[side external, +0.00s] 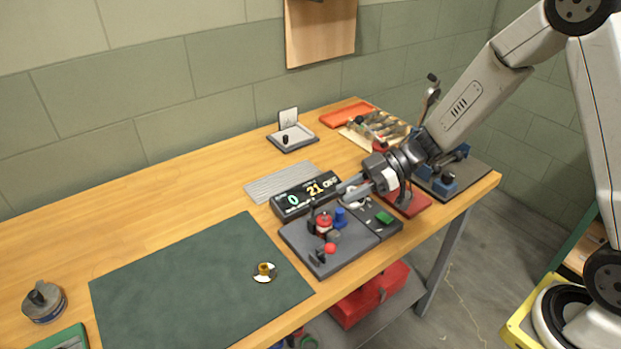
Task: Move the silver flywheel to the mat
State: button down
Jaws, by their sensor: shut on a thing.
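The mat (180,285) is a dark green rectangle at the front left of the wooden bench. A small round piece with a brass-coloured centre and a pale and dark rim (264,272) lies on its right part. My gripper (347,188) is right of the mat, above the dark trays and near the display box. It is shut on a small silvery thing at its fingertips, which I take to be the silver flywheel. The fingers and the distance hide its shape. It is clear of the mat.
A dark tray (304,252) with red and blue knobs stands between my gripper and the mat. A display box (292,206) is behind it. A grey round thing (44,302) stands left of the mat. Most of the mat is free.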

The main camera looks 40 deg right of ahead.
jog(key=shift+w+a+f, duration=0.15)
jog(key=shift+w+f, duration=0.75)
jog(key=shift+w, duration=0.05)
jog(key=shift+w+a+f, duration=0.2)
jog(key=shift+w+f, duration=0.75)
jog(key=shift+w+a+f, duration=0.15)
jog(key=shift+w+f, duration=0.75)
jog(key=shift+w, duration=0.05)
jog(key=shift+w+a+f, duration=0.1)
jog(key=shift+w+f, duration=0.4)
jog(key=shift+f, duration=1.5)
jog(key=shift+f, duration=0.15)
jog(key=shift+c, duration=2.4)
grip_release()
jog(key=v, duration=0.8)
jog(key=shift+w, duration=0.2)
